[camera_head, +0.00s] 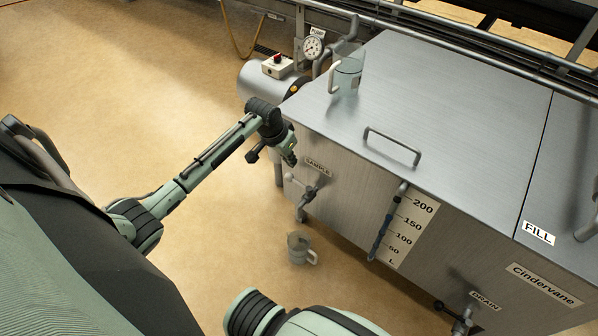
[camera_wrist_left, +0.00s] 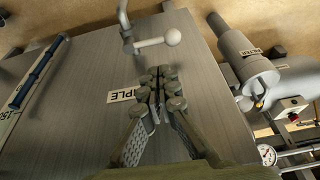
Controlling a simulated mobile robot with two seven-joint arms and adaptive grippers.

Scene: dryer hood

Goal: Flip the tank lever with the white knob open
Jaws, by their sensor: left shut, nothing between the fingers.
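The sample lever's white knob (camera_head: 289,177) sits at the left end of its handle on the tank's front, under the SAMPLE label (camera_head: 317,167). In the left wrist view the white knob (camera_wrist_left: 173,37) is beyond my fingertips, with the tap body (camera_wrist_left: 128,45) to its left. My left gripper (camera_head: 291,161) is in front of the tank near its left corner, just above the knob in the picture. In the wrist view its fingers (camera_wrist_left: 158,80) are together, empty and apart from the knob. My right gripper is out of view.
A clear jug (camera_head: 298,248) stands on the floor below the tap. Another jug (camera_head: 347,75) stands on the tank top (camera_head: 450,90). A level gauge tube (camera_head: 385,225) and a black-knobbed drain lever (camera_head: 440,306) are to the right. Floor left of the tank is clear.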

